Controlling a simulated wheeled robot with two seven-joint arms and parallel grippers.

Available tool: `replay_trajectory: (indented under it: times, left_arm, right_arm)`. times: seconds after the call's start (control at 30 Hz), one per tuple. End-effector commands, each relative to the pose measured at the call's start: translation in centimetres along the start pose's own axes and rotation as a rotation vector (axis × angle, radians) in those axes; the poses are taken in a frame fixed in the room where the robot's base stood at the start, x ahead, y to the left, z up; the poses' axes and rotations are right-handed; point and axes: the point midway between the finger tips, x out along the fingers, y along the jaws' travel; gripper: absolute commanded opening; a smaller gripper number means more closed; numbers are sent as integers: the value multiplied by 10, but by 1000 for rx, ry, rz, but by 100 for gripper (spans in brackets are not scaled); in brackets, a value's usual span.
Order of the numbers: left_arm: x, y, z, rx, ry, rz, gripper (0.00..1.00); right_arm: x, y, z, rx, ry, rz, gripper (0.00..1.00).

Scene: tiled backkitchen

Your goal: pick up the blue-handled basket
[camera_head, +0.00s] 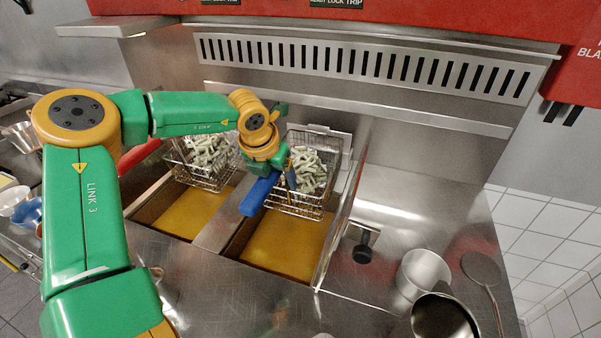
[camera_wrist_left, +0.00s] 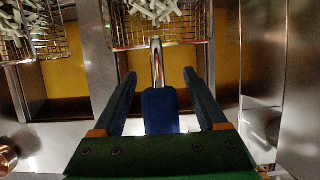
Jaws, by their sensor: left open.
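The blue-handled basket (camera_head: 300,206) is a wire basket of pale fries hanging over the right fryer vat. Its blue handle (camera_head: 257,196) points toward the front. My left gripper (camera_head: 280,180) is open at this handle. In the left wrist view the blue handle (camera_wrist_left: 160,112) lies between the two open fingers, with a gap on each side. Its metal stem runs up to the basket's wire front (camera_wrist_left: 130,36). My right gripper is in neither view.
A second wire basket of fries (camera_head: 208,182) hangs over the left vat, with a red handle (camera_head: 139,158). Yellow oil (camera_head: 285,246) fills the vats. A metal pot (camera_head: 423,270) and a dark pan (camera_head: 443,318) stand at right. A vented steel panel (camera_head: 360,62) rises behind.

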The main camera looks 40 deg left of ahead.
Motion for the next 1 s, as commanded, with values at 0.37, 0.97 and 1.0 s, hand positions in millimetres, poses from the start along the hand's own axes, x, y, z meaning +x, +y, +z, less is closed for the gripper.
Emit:
replay_trajectory:
  times: [0.37,0.97,1.0]
  left_arm:
    - [0,0,0,0,-1,0,16]
    - [0,0,0,0,-1,0,0]
    - [0,0,0,0,-1,0,0]
  right_arm:
    - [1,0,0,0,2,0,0]
    - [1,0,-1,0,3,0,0]
    - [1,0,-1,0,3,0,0]
